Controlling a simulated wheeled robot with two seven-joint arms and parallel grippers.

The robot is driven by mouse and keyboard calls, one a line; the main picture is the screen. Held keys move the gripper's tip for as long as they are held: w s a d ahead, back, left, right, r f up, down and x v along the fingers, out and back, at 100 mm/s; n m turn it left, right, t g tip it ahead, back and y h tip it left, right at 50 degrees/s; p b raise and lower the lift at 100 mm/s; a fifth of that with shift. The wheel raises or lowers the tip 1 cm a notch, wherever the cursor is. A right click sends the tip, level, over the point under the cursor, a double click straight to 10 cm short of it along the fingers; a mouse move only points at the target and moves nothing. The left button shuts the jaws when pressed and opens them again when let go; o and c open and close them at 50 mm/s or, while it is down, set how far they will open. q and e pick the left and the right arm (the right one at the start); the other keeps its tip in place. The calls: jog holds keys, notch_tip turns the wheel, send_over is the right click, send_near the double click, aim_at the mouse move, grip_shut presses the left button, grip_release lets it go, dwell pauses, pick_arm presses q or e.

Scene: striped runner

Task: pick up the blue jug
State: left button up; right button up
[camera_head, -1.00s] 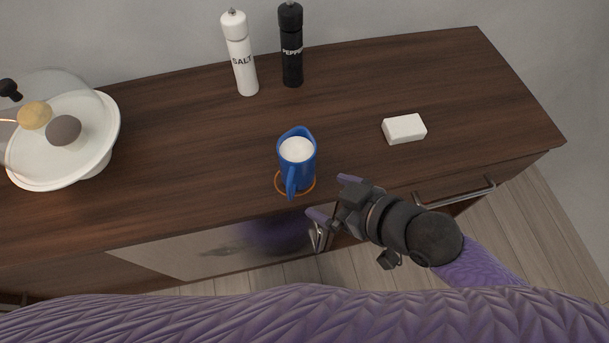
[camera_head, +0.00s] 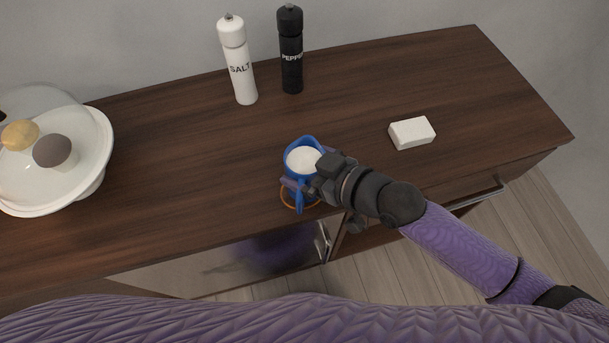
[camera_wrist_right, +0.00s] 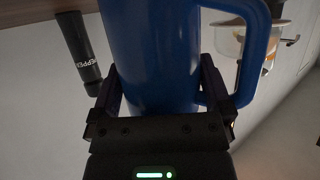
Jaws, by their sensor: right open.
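The blue jug (camera_head: 300,149) stands upright on an orange ring-shaped coaster (camera_head: 287,204) near the front edge of the wooden cabinet top. It holds something white, and its handle points toward me. My right gripper (camera_head: 303,187) is at the jug with its fingers open around the body. In the right wrist view the jug (camera_wrist_right: 150,50) fills the space between the two fingers (camera_wrist_right: 160,100), with its handle on the right. Whether the fingers touch the jug cannot be told. My left gripper is not in view.
A white salt mill (camera_head: 238,65) and a black pepper mill (camera_head: 291,55) stand behind the jug. A white block (camera_head: 412,132) lies to the right. A white bowl (camera_head: 88,175) with round items is at far left. A drawer handle (camera_head: 478,199) juts from the front.

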grip_shut()
dwell(0.3)
